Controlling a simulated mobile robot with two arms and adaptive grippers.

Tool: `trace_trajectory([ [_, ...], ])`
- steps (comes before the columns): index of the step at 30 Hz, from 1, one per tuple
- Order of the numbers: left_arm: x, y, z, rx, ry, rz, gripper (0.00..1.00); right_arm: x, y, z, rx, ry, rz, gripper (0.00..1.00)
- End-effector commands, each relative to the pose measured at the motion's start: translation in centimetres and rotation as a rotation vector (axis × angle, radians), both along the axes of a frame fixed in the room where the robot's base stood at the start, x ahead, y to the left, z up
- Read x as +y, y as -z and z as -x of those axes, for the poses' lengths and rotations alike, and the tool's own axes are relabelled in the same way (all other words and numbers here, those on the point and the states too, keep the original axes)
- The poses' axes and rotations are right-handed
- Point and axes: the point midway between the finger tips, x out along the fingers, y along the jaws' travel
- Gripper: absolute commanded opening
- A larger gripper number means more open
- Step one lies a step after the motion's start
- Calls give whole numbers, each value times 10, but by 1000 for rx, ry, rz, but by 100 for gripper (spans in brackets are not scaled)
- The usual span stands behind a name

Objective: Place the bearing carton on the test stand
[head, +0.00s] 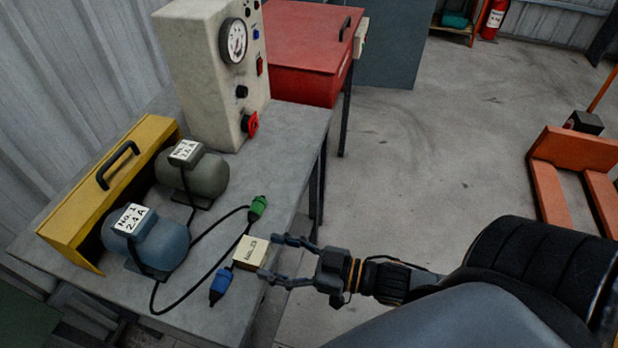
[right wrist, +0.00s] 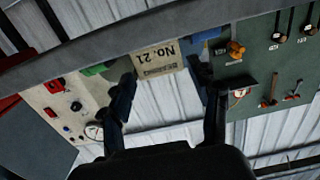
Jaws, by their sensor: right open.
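The bearing carton (head: 251,253) is a small cream box with a printed label, at the front edge of the grey bench (head: 284,155). In the right wrist view the carton (right wrist: 157,60) appears upside down, marked No. 21, between the fingers. My right gripper (head: 268,258) is open at the bench edge, its fingertips on either side of the carton's near end. I cannot tell whether they touch it. A cream panel (head: 205,85) with a gauge, knobs and a red switch stands on the bench and may be the test stand. My left gripper is not in view.
Two labelled motors, one blue (head: 150,247) and one olive (head: 203,176), sit by a yellow case (head: 110,180). A black cable with green (head: 258,206) and blue (head: 220,286) plugs lies close to the carton. A red box (head: 306,50) stands behind.

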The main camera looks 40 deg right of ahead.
Motion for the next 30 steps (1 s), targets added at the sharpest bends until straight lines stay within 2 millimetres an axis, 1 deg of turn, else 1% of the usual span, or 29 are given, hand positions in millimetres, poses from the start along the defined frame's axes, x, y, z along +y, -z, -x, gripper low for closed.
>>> trace_trajectory([
  [1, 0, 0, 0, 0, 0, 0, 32, -6, 1, 9, 5, -2, 3, 62],
  [6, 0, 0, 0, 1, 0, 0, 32, -23, -1, 29, 3, -2, 2, 62],
  [12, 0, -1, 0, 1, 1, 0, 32, -37, -3, 46, 2, 0, 1, 62],
  [18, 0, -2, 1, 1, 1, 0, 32, -42, -4, 52, -1, -1, 1, 62],
  [24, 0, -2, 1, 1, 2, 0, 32, -43, -3, 52, 0, 2, 3, 62],
  [26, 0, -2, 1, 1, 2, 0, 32, -48, 5, 50, 9, 16, 16, 62],
  [27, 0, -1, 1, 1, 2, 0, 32, -53, 16, 47, 21, 34, 32, 62],
  [29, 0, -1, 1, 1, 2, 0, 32, -68, 42, 41, 53, 79, 75, 62],
  [30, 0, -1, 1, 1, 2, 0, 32, -81, 65, 38, 83, 118, 111, 62],
])
